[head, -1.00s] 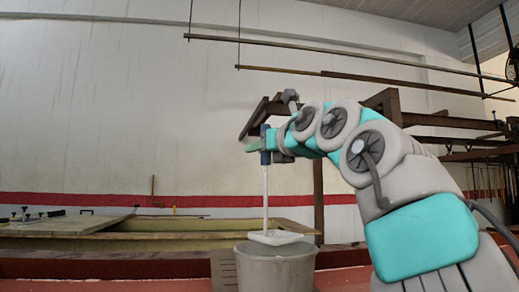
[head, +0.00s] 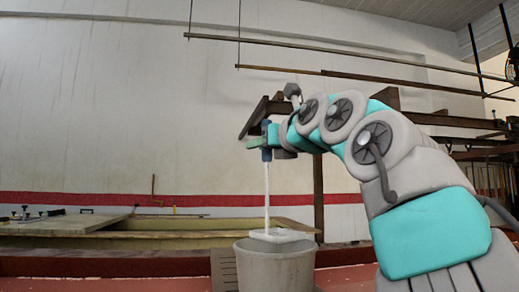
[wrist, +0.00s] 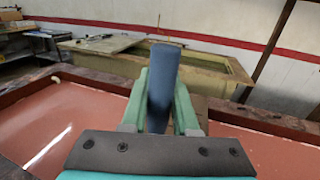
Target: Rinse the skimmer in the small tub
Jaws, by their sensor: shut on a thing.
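The skimmer has a blue handle (wrist: 162,85), a thin white rod (head: 267,196) and a flat white head (head: 279,236). My gripper (head: 262,142) is shut on the blue handle, and its green fingers show on both sides of the handle in the wrist view (wrist: 160,105). The skimmer hangs nearly upright, head down. The small grey tub (head: 276,267) stands below, with the head at its mouth. I cannot tell whether the head is just above the rim or slightly inside. The inside of the tub is hidden.
A large yellowish tank (head: 190,242) with a board over its left part stands behind the tub. A dark rack rail (head: 262,117) lies close behind my gripper. A slatted grey piece (head: 223,268) is left of the tub. The reddish surface (wrist: 75,115) has open room.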

